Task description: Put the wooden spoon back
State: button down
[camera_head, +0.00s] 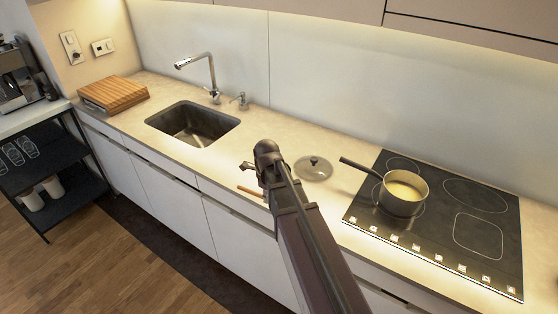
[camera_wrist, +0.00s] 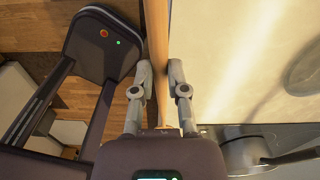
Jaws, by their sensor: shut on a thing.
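The wooden spoon (camera_head: 251,191) shows in the head view as a short light-brown length beside my gripper (camera_head: 251,176), over the front part of the counter. In the wrist view, its pale wooden handle (camera_wrist: 157,40) runs lengthwise between the two grey fingers. My gripper (camera_wrist: 160,75) is shut on this handle. The spoon's full length and its bowl cannot be made out.
The counter (camera_head: 165,88) holds a wooden board (camera_head: 113,93), a sink (camera_head: 193,125) with a tap, and a round lid (camera_head: 313,168). A pot (camera_head: 403,193) with yellowish contents stands on the black hob (camera_head: 470,235), handle toward the lid. White handleless cabinet fronts (camera_head: 180,210) lie below.

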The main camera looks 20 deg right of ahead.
jog(key=w+d+r+p, duration=0.1)
jog(key=w+d, duration=0.3)
jog(key=w, duration=0.2)
jog(key=w+d+r+m, duration=0.1)
jog(key=w+d, duration=0.3)
jog(key=w, duration=0.3)
jog(key=shift+w+p, duration=0.25)
jog(key=shift+p, duration=0.15)
jog(key=shift+d+f, duration=0.1)
notch_tip(320, 180, down, 6)
jog(key=b, duration=0.6)
jog(key=shift+f+b, duration=0.25)
jog(key=shift+b, duration=0.15)
jog(key=shift+f+b, duration=0.65)
jog(key=c, duration=0.6)
grip_release()
jog(key=shift+r, duration=0.2)
